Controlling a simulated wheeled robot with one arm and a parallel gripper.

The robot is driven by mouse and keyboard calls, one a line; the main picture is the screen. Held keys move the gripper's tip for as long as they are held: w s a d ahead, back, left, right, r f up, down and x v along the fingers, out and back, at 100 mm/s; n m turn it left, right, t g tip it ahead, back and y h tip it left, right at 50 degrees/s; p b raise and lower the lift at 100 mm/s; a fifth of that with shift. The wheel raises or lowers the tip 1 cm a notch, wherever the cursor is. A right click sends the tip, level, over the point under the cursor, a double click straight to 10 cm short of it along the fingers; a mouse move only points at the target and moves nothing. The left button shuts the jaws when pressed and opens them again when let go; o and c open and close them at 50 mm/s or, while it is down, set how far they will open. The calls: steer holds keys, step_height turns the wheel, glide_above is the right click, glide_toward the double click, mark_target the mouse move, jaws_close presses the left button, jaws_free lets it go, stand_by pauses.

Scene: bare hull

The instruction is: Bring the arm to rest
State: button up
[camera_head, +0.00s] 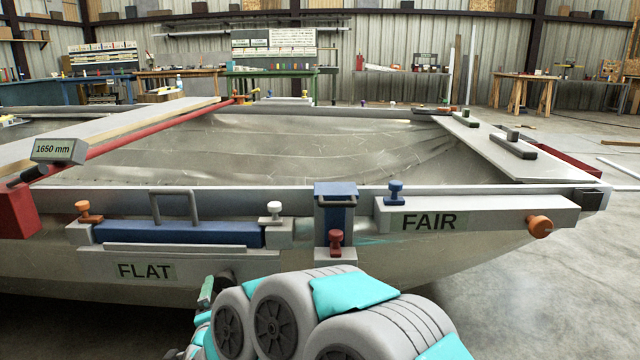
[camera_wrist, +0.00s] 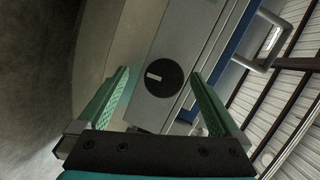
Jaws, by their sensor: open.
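My gripper (camera_wrist: 160,75) is open in the wrist view, its two green ribbed fingers apart with nothing held between them. A round black knob (camera_wrist: 165,77) with a pale mark shows in the gap between the fingers, on a grey panel; I cannot tell how far beyond the tips it is. In the head view my arm rises from the bottom edge, bent in front of the hull, and only part of a green finger (camera_head: 207,291) shows left of it, below the FLAT label (camera_head: 146,271).
The hull's near edge carries a blue bar with a handle (camera_head: 205,234), a blue clamp block (camera_head: 335,205) and a grey FAIR bar (camera_head: 475,215). A 1650 mm display (camera_head: 59,150) stands at left. Bare floor (camera_head: 530,300) lies at right. Workbenches line the back wall.

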steer(key=shift+s+d+r+n+g+y, duration=0.1)
steer(key=shift+d+r+n+g+y, duration=0.5)
steer(key=shift+n+g, duration=0.25)
steer(key=s+d+f+n+g+h, duration=0.1)
steer(key=s+d+n+g+h, duration=0.8)
steer(key=s+d, duration=2.9)
step_height(320, 180, up, 14)
steer(key=n+g+y+p, duration=0.1)
steer(key=g+y+p, duration=0.3)
steer(key=p, duration=1)
steer(key=g, duration=0.2)
steer(key=shift+s+a+g, duration=0.15)
steer(key=shift+g, duration=0.2)
steer(key=shift+f, duration=0.15)
